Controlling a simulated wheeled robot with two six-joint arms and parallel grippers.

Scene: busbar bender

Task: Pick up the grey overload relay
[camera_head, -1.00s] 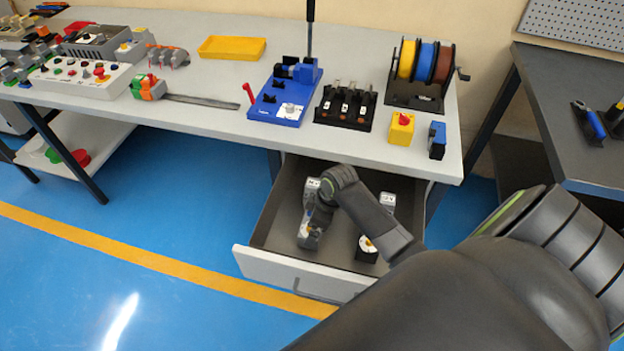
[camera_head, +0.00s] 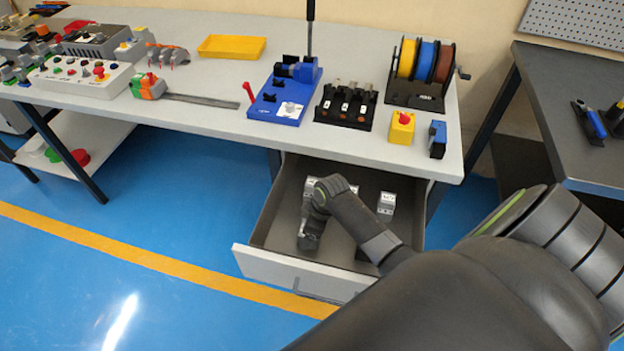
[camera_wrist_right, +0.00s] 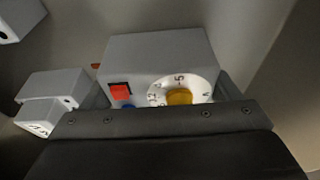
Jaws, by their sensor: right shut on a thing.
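The grey overload relay (camera_wrist_right: 155,55) fills the middle of the right wrist view. It is a grey box with a white numbered dial with a yellow knob, a red button and a blue button. My right gripper (camera_wrist_right: 160,98) is shut on it, with a finger at each side; its dark body hides the relay's lower part. In the head view my right arm reaches into the open drawer (camera_head: 285,270), and its wrist covers most of the relay. I cannot tell whether the relay is off the drawer floor. My left gripper is in neither view.
Another grey block (camera_head: 386,204) stands to the right in the drawer, and a grey stepped block (camera_wrist_right: 50,100) is beside the relay. The workbench top (camera_head: 215,85) above carries a blue bending device (camera_head: 285,95), a black holder (camera_head: 346,106) and a yellow button box (camera_head: 401,128).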

